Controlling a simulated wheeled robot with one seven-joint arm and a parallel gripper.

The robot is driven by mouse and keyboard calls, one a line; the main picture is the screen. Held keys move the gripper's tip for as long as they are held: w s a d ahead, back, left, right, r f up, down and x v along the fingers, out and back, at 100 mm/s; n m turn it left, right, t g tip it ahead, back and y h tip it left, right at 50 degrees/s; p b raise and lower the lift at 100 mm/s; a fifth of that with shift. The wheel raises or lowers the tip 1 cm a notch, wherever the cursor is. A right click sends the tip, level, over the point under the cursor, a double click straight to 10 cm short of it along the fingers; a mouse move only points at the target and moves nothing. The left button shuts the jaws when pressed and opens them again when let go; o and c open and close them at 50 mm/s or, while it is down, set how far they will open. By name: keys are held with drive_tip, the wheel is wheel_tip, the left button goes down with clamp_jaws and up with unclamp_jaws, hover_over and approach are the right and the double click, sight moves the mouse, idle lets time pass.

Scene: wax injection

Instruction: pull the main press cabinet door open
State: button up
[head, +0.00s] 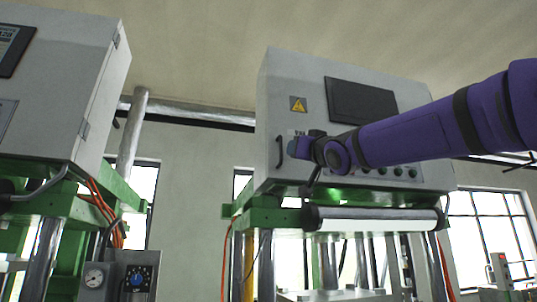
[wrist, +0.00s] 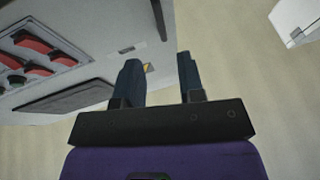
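The main press cabinet (head: 290,95) is a light grey box with a dark screen, a yellow warning label and a row of buttons. Its door looks closed. The dark vertical door handle (head: 280,152) is at the left of the front face. My gripper (head: 293,147) is just right of the handle in the head view. In the wrist view my gripper (wrist: 159,62) is open, with a clear gap between its two dark fingers. The handle (wrist: 159,20) shows as a dark bar beyond the fingertips, roughly in line with the gap. I see no contact with it.
A second grey cabinet (head: 70,75) on a green frame stands at the left. A white roller (head: 375,219) and green beam are below the main cabinet. A gauge box (head: 118,277) is low at the left. The space between the two cabinets is mostly clear at handle height.

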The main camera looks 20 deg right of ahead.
sight(281, 159)
drive_tip(key=x, duration=1)
drive_tip(key=shift+w, duration=0.2)
clamp_jaws()
